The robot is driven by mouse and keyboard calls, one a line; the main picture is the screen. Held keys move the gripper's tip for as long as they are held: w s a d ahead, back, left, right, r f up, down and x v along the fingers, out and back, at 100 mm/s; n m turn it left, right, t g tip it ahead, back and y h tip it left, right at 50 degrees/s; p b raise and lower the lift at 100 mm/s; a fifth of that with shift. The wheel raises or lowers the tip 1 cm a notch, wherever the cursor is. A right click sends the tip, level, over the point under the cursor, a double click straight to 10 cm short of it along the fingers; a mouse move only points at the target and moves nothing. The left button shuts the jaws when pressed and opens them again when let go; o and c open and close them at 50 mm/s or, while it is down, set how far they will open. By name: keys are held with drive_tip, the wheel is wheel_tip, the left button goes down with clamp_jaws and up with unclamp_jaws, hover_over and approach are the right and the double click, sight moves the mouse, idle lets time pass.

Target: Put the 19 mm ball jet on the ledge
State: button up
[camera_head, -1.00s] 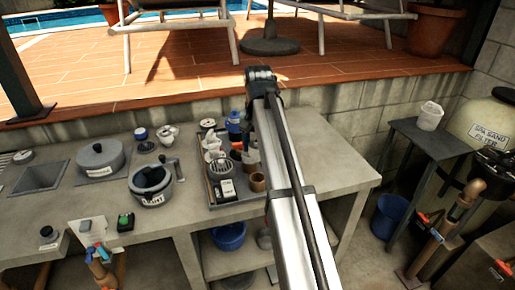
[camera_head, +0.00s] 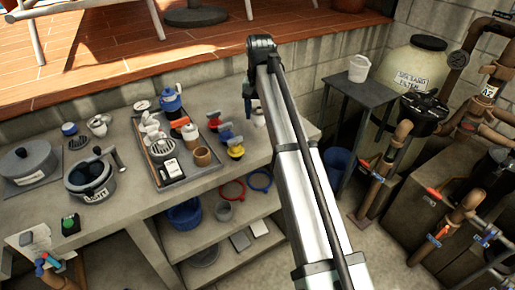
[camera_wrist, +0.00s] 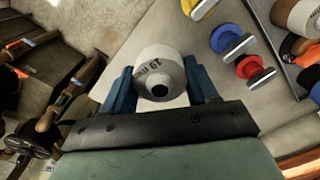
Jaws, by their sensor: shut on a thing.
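The 19 mm ball jet (camera_wrist: 160,68) is a white round fitting with a dark hole and "19 mm" printed on it. In the wrist view it sits between the blue fingers of my gripper (camera_wrist: 160,92), which is shut on it. In the head view my arm hides most of the gripper. A white piece (camera_head: 258,117) shows beside the arm there; I cannot tell whether it is the held jet. The tiled deck edge (camera_head: 200,63) runs above the block wall behind the counter; it may be the ledge.
A tray (camera_head: 205,178) of fittings stands on the counter, left of my arm. Yellow, blue and red valves (camera_head: 236,151) lie beside it.

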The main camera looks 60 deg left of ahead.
drive_tip(key=shift+a+n, duration=0.25)
drive_tip(key=shift+n, duration=0.55)
drive_tip(key=shift+f+n, duration=0.25)
drive_tip(key=shift+n, duration=0.05)
drive_tip(key=shift+f, duration=4.8)
drive_tip(key=shift+f, duration=0.15)
drive_tip(key=o, duration=1)
drive_tip(key=shift+o, duration=0.2)
wheel_tip(320, 180, up, 12)
drive_tip(key=shift+r, duration=0.2)
